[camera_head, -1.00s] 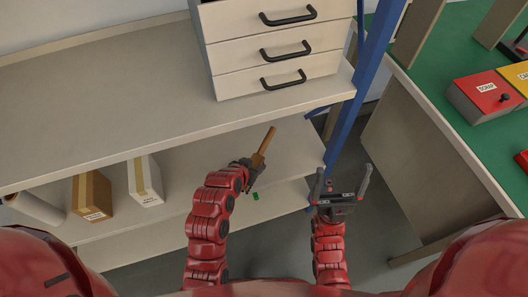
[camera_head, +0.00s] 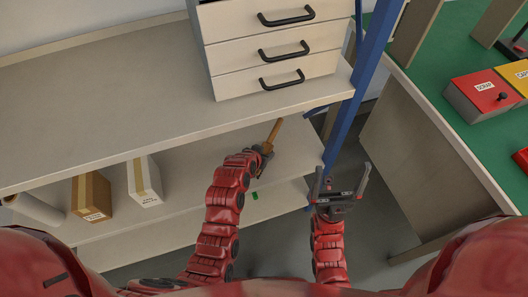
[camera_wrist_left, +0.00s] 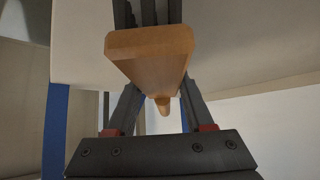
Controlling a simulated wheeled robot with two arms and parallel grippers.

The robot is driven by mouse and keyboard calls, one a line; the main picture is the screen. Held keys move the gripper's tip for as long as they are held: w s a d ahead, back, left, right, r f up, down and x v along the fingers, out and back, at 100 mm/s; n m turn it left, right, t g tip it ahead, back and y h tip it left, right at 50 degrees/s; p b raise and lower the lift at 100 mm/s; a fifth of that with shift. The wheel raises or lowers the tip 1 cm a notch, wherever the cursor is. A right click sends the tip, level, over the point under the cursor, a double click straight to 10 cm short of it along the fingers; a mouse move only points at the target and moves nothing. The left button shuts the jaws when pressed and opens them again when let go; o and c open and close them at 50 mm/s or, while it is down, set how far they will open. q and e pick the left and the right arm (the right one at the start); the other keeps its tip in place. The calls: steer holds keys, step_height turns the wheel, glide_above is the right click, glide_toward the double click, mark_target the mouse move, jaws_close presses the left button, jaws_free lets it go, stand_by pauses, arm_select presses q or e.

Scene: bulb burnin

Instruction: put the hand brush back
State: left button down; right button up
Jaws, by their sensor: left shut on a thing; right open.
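The hand brush (camera_head: 274,131) is a brown wooden piece with a narrow handle, held in my left gripper (camera_head: 265,150) in front of the shelf unit. In the left wrist view the brush (camera_wrist_left: 150,58) has its wide block end nearest the camera, with the narrow handle end beyond. The left gripper (camera_wrist_left: 152,98) is shut on it. Its bristles cannot be made out. My right gripper (camera_head: 342,178) is open and empty, to the right of the left one, near the blue post.
A shelf unit has an upper board (camera_head: 120,120) and a lower board (camera_head: 195,165). A drawer cabinet (camera_head: 275,50) stands on top. Boxes (camera_head: 92,196) sit lower left. A blue post (camera_head: 350,100) borders the right. A green bench (camera_head: 440,80) holds a red box (camera_head: 482,95).

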arm_select(q)
steer(key=shift+f, duration=0.1)
steer(key=shift+c, duration=1.4)
jaws_free()
steer(key=shift+r, duration=0.2)
steer(key=v, duration=1.2)
steer(key=shift+f, duration=0.1)
